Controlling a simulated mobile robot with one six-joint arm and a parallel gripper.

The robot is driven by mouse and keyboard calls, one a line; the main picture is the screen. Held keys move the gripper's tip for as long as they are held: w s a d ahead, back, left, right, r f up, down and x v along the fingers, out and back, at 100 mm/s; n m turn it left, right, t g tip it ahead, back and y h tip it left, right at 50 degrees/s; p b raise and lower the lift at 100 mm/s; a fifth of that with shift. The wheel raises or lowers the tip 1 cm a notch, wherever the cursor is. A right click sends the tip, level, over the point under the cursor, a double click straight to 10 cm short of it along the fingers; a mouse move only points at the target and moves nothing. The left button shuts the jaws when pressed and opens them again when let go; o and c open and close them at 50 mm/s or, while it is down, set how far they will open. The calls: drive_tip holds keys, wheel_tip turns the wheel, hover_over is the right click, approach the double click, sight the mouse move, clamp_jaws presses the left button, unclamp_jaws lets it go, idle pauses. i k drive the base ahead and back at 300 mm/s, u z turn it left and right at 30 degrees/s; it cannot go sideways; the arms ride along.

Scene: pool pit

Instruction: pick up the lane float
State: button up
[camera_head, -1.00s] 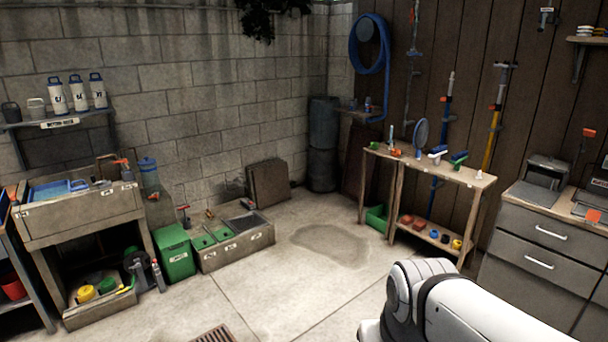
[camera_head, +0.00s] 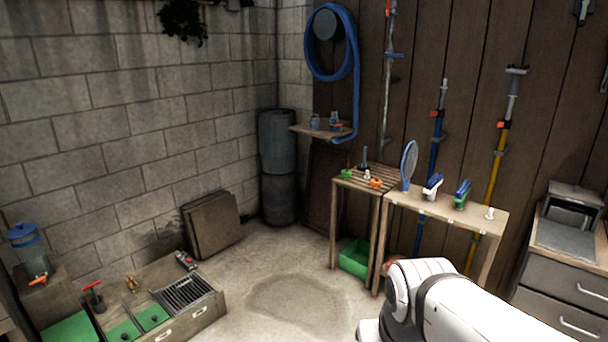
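I cannot tell for certain which thing is the lane float. Small candidates are an orange piece (camera_head: 376,183) and a green piece (camera_head: 346,174) on the slatted top of the small wooden stand (camera_head: 350,184) by the plank wall. A small white piece (camera_head: 367,175) and a dark upright piece stand between them. All are too small to make out clearly. My white arm (camera_head: 450,305) reaches in at the bottom right, well in front of the stand. My gripper's fingers do not show.
A wooden bench (camera_head: 450,208) with a blue paddle (camera_head: 408,165) and brushes adjoins the stand. A green bin (camera_head: 355,257) sits below. Grey drawers (camera_head: 565,285) are at right. A low box with a grate (camera_head: 184,293) is at left. The concrete floor (camera_head: 290,295) between is clear.

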sight(375, 184)
drive_tip(key=z, duration=0.15)
drive_tip(key=i, duration=1.1)
drive_tip(key=z, duration=0.25)
drive_tip(key=k, duration=0.55)
drive_tip(key=u, duration=0.15)
drive_tip(key=k, duration=0.3)
drive_tip(key=z, duration=0.3)
drive_tip(key=i, duration=0.8)
drive_tip(key=u, duration=0.05)
